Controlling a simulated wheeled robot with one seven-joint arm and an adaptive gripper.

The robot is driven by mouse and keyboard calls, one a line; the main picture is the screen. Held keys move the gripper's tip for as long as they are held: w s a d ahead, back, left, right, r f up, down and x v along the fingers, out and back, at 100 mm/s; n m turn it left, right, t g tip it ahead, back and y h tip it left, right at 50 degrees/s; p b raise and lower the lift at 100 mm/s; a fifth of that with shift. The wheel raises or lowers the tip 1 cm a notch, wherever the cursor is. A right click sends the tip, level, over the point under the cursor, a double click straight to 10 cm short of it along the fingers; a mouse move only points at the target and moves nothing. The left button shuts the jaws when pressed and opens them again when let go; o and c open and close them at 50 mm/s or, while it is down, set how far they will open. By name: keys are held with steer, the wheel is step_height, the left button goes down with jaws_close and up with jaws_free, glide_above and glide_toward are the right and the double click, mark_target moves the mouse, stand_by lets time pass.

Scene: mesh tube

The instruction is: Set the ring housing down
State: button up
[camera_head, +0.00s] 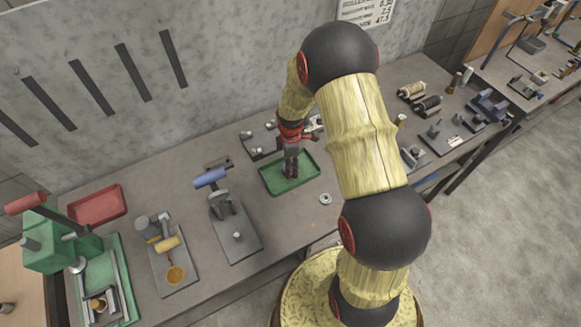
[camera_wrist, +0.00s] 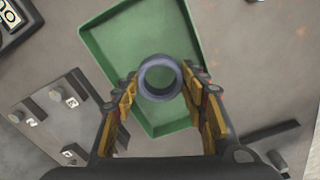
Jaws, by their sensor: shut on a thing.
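The ring housing (camera_wrist: 160,77), a grey-blue ring with an open middle, sits between the fingertips of my gripper (camera_wrist: 161,84). The fingers are shut on its two sides. Below it lies the green tray (camera_wrist: 105,50), with bare floor showing around the ring. In the head view my gripper (camera_head: 290,174) points down over the green tray (camera_head: 309,183). The housing is too small to make out there. I cannot tell whether it touches the tray floor.
A small pale ring-shaped part (camera_head: 326,198) lies on the bench right of the tray. My arm hides part of the bench to the right.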

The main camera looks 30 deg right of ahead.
steer(key=shift+w+f, duration=0.1)
steer(key=shift+f, duration=0.5)
steer(key=shift+f, duration=0.1)
steer(key=o, duration=1.4)
